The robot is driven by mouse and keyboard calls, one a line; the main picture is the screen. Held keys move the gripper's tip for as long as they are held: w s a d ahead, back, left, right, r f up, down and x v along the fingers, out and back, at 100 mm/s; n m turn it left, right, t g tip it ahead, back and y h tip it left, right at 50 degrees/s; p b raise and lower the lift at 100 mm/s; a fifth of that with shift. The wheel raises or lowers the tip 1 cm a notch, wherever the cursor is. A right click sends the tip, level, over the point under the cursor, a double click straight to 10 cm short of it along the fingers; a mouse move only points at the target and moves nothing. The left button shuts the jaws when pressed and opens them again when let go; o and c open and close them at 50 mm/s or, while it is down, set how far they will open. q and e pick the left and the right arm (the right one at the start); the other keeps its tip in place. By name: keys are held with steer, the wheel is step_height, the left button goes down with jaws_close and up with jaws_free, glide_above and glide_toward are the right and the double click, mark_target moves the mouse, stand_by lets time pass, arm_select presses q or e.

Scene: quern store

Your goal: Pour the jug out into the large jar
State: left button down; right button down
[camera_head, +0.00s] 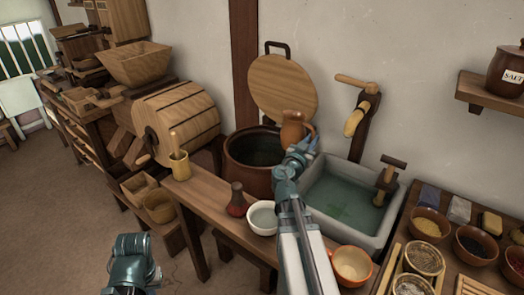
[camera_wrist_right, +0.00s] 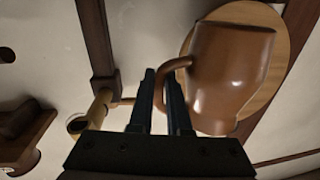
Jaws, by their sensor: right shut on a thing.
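The brown jug (camera_head: 292,130) is held up by its handle in my right gripper (camera_head: 307,146). It looks about upright, above the right rear rim of the large jar in the picture. In the right wrist view the jug (camera_wrist_right: 232,75) is beside the fingers (camera_wrist_right: 162,85), which are shut on its handle. The large dark-brown jar (camera_head: 243,178) stands with its mouth open and something dark inside. No stream shows, and the jug's contents are hidden. Of my left arm only a part shows at the bottom left; its fingers are out of view.
A round wooden lid (camera_head: 282,88) stands raised behind the jar. A stone sink (camera_head: 348,238) with water is right of it. On the bench in front are a white bowl (camera_head: 262,228), a dark red bottle (camera_head: 236,205) and an orange cup (camera_head: 352,278).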

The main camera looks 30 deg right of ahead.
mark_target(303, 135)
steer(key=shift+s+d+f, duration=0.2)
steer(key=shift+f, duration=0.05)
steer(key=shift+w, duration=0.1)
stand_by(0.3)
steer(key=shift+w+a+f+n+g+y, duration=0.25)
steer(key=shift+w+n, duration=0.3)
steer(key=shift+n, duration=0.4)
steer(key=shift+w+a+f+n+g+y, duration=0.15)
steer(key=shift+w+f+n, duration=0.25)
steer(key=shift+n, duration=0.55)
steer(key=r+p, duration=0.1)
steer(key=w+r+n+p, duration=0.1)
steer(key=p, duration=0.1)
steer(key=shift+w+a+r, duration=0.1)
steer(key=shift+a+r, duration=0.05)
steer(key=shift+r, duration=0.15)
steer(key=shift+w+a+r+n+p, duration=0.1)
steer(key=shift+w+r+n+p, duration=0.15)
steer(key=shift+n+p, duration=0.15)
steer(key=shift+w+a+f+n, duration=0.1)
steer(key=shift+w+n, duration=0.2)
steer(key=shift+w, duration=0.35)
steer(key=w+n+p, duration=0.1)
steer(key=r+n+g+p, duration=0.1)
steer(key=n, duration=0.1)
steer(key=shift+w+a, duration=0.4)
steer(key=shift+w+a+r+n+p, duration=0.1)
steer(key=shift+w+n+p, duration=0.3)
steer(key=shift+n, duration=0.3)
